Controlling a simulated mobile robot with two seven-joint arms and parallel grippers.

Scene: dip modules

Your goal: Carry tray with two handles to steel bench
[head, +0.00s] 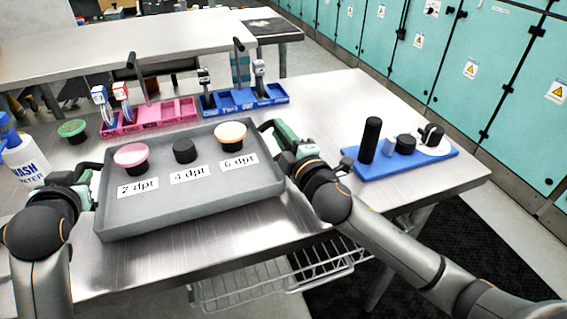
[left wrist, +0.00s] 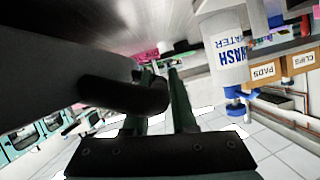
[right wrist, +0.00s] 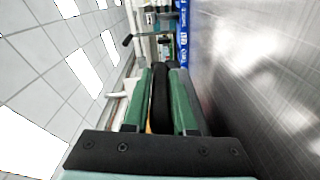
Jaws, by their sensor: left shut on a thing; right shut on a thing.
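The grey tray (head: 190,206) has a dark handle at each short end and holds a pink-topped pot (head: 131,156), a black pot (head: 185,151) and an orange-topped pot (head: 230,136), with labels 2 dpt, 4 dpt and 6 dpt in front. My left gripper (head: 82,190) is shut on the left handle, which shows dark in the left wrist view (left wrist: 125,95). My right gripper (head: 283,140) is shut on the right handle, seen between the fingers in the right wrist view (right wrist: 160,95). The tray is over the front part of the steel bench (head: 330,110); I cannot tell whether it touches.
Behind the tray are a pink rack (head: 150,118) and a blue rack (head: 245,99). A blue board (head: 400,165) with black items is at right. A wash bottle (head: 22,155) and a green-topped pot (head: 73,131) are at left. Bare bench lies between tray and board.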

